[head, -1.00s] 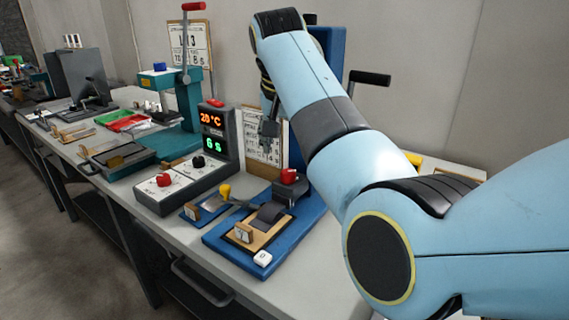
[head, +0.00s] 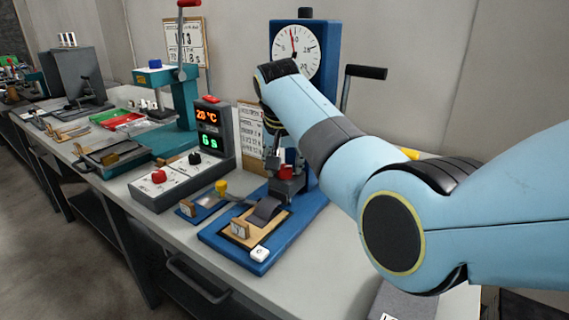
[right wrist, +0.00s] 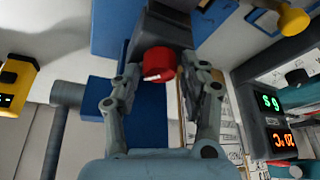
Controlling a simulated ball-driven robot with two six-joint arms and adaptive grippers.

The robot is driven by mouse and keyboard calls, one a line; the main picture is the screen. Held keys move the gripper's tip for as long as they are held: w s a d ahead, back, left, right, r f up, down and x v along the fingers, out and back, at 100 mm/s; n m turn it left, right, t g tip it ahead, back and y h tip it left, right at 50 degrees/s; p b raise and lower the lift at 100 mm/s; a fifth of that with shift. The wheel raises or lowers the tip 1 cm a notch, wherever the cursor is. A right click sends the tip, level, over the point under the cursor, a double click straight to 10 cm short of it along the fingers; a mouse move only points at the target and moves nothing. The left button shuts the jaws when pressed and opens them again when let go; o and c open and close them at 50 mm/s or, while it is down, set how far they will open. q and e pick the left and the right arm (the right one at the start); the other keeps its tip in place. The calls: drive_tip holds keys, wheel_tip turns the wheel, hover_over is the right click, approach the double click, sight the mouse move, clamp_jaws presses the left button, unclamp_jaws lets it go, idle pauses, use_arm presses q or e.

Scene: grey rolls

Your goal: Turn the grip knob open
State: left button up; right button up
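The red grip knob (right wrist: 158,63), with a white mark on its side, sits on a dark block on the blue tester. In the head view the knob (head: 289,171) is partly hidden by my right gripper (head: 284,165). In the right wrist view my right gripper (right wrist: 160,72) is open, with one finger on either side of the knob. The fingertips are close to it; I cannot tell if either touches. My left gripper is not in view.
The tester has a round dial (head: 300,52) and a black-handled lever (head: 366,72). A grey control box (head: 213,135) with lit digits stands to its left, and a teal press (head: 180,100) beyond. A yellow knob (head: 221,187) is close by on the left.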

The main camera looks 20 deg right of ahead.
drive_tip(key=c, duration=0.8)
drive_tip(key=shift+r+n+p, duration=0.2)
drive_tip(key=shift+n+p, duration=0.2)
drive_tip(key=shift+p, duration=0.45)
drive_tip(key=n+y+p, duration=0.1)
drive_tip(key=n+p, duration=0.2)
drive_tip(key=p, duration=0.2)
drive_tip(key=shift+d+r+n+y, duration=0.1)
drive_tip(key=shift+n+y, duration=0.3)
drive_tip(key=n+y+p, duration=0.1)
drive_tip(key=n, duration=0.1)
drive_tip(key=shift+n+p, duration=0.3)
drive_tip(key=shift+p, duration=0.05)
drive_tip(key=shift+f+n+y+p, duration=0.15)
drive_tip(key=shift+n+y, duration=0.15)
drive_tip(key=shift+n, duration=0.5)
drive_tip(key=shift+f+n+y+p, duration=0.15)
drive_tip(key=shift+n+y, duration=0.15)
drive_tip(key=shift+n, duration=0.5)
drive_tip(key=o, duration=1.2)
drive_tip(key=shift+c, duration=0.2)
